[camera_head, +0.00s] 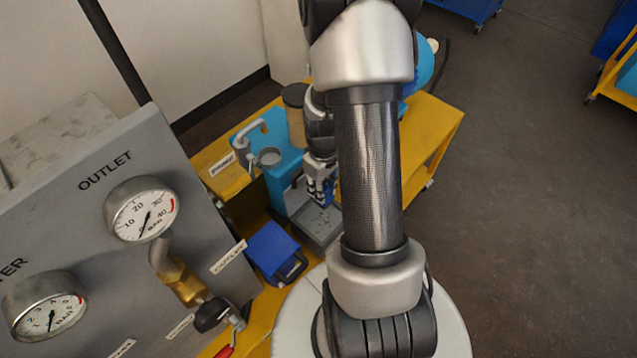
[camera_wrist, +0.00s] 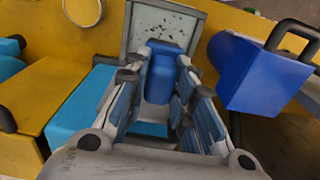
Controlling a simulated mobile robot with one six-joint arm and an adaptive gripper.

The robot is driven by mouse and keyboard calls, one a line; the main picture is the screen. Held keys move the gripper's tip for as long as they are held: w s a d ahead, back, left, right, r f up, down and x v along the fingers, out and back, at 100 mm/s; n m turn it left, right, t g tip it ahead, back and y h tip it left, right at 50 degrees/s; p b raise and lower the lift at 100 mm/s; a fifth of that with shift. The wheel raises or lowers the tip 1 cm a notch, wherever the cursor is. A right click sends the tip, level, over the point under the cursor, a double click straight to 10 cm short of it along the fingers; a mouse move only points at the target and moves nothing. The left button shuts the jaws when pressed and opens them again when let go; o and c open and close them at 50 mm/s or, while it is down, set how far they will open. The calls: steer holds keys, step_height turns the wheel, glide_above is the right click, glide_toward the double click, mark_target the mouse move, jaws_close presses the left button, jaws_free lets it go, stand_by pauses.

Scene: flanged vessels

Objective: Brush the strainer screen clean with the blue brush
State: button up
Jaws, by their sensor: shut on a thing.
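My gripper (camera_head: 316,182) is shut on the blue brush, pointing down at the grey strainer screen. In the wrist view the blue brush (camera_wrist: 160,78) sits between the two fingers of my gripper (camera_wrist: 163,88). The strainer screen (camera_head: 322,226) is a flat grey framed panel with dark specks on it. It also shows in the wrist view (camera_wrist: 158,25), just beyond the brush. The brush end overlaps the screen's near edge there, but I cannot tell whether it touches. In the head view the brush is mostly hidden by my gripper.
A blue box with a dark handle (camera_head: 272,250) stands close beside the screen; it also shows in the wrist view (camera_wrist: 258,72). A turquoise sink with a tap (camera_head: 268,157) is behind, on the yellow bench (camera_head: 430,130). A grey gauge panel (camera_head: 85,215) stands at left.

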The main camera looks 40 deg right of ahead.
steer(key=shift+f+b, duration=4.3)
steer(key=shift+f, duration=1)
steer(key=shift+f, duration=0.25)
steer(key=shift+s, duration=0.1)
steer(key=shift+s+a+r, duration=0.1)
steer(key=shift+s+a, duration=0.6)
steer(key=shift+a, duration=0.2)
steer(key=shift+s+a, duration=0.65)
steer(key=shift+a, duration=0.25)
steer(key=shift+d, duration=0.1)
steer(key=shift+w+d+b, duration=0.15)
steer(key=shift+d+b, duration=0.2)
steer(key=shift+d, duration=1.45)
